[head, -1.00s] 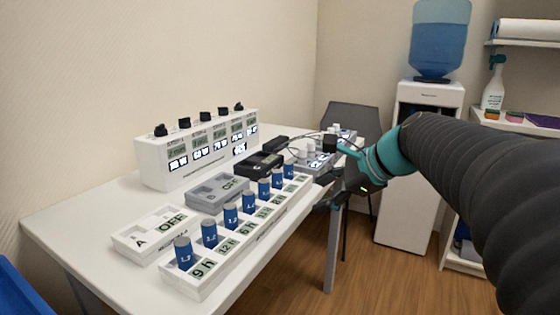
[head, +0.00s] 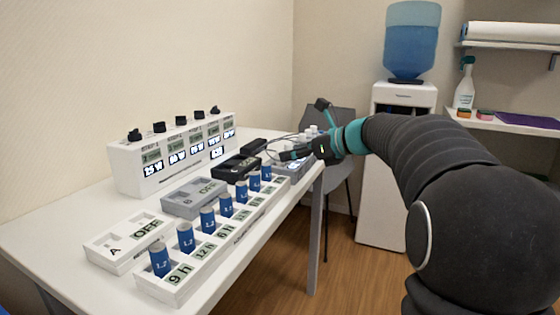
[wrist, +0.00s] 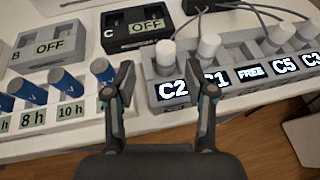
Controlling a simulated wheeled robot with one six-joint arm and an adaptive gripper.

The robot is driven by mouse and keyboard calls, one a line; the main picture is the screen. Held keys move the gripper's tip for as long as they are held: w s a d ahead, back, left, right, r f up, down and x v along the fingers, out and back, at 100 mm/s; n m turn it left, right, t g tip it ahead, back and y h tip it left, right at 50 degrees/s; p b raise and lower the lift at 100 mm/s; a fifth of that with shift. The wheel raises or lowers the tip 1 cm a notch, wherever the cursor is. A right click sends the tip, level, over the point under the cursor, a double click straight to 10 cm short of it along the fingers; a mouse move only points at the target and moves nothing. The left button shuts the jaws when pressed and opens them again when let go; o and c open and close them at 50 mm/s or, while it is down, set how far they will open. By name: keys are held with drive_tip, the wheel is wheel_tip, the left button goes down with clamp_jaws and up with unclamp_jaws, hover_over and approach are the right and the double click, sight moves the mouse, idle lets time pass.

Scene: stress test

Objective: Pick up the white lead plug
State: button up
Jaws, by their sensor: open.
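In the wrist view a grey block holds several white plugs, among them one above label C2 (wrist: 165,57), one above C1 (wrist: 208,46), one above C5 (wrist: 281,35) and one at the right edge (wrist: 308,29). Thin pale leads run behind the right-hand ones; I cannot tell which plug is the white lead plug. My gripper (wrist: 164,80) is open, its fingers apart, with the C2 plug seen between them and the C1 plug by the right fingertip. Nothing is held. In the head view my gripper (head: 288,153) is over the block and partly hides it.
The grey block (wrist: 225,85) has a slot marked FREE. Dark tray C (wrist: 138,30) and grey tray B (wrist: 45,48) lie beyond. A rack of blue cells (wrist: 62,80) is at left.

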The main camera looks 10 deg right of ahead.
sight(280, 150)
drive_tip(key=shift+w+d+x, duration=0.1)
drive_tip(key=shift+w+x, duration=0.05)
drive_tip(key=shift+x, duration=1.3)
drive_tip(key=shift+w+d+x, duration=0.1)
drive_tip(key=shift+w+x, duration=0.05)
drive_tip(key=shift+x, duration=1.3)
drive_tip(key=shift+s+r, duration=0.1)
drive_tip(key=shift+r, duration=0.1)
drive_tip(key=shift+c, duration=0.3)
clamp_jaws()
